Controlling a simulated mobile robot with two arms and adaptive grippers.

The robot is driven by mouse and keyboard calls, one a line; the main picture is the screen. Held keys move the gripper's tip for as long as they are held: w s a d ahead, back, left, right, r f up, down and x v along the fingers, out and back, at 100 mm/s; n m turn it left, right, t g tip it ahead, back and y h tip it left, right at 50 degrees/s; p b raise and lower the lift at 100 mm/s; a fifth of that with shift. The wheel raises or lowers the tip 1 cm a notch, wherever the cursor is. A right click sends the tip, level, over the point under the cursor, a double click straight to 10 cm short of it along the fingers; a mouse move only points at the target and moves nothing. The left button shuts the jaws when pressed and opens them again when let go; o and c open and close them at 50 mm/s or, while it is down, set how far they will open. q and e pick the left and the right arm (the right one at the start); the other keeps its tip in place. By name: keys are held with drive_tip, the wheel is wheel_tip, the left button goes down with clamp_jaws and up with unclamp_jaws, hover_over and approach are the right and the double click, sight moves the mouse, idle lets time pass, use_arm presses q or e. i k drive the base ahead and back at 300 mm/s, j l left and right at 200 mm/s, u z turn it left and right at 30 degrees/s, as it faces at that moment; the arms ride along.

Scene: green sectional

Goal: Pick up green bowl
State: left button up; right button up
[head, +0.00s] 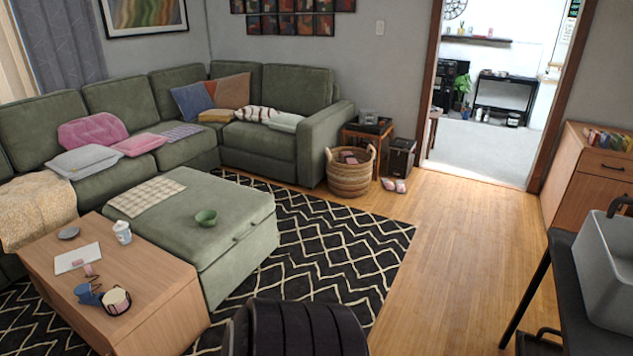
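The green bowl (206,218) is small and upright. It sits alone on top of the green ottoman (215,250), near the ottoman's right part. A checked cloth lies apart from it, to its left. Neither of my grippers shows in the head view, so I cannot see whether they are open or shut.
A wooden coffee table (160,290) with cups and papers stands front left, against the ottoman. The green sectional (195,100) lies behind. A patterned rug (330,240) and bare wooden floor (440,260) lie open to the right.

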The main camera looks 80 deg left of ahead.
sight(207, 219)
drive_tip(key=u, duration=3.35)
drive_tip(key=i+l+u, duration=0.1)
drive_tip(key=i, duration=0.1)
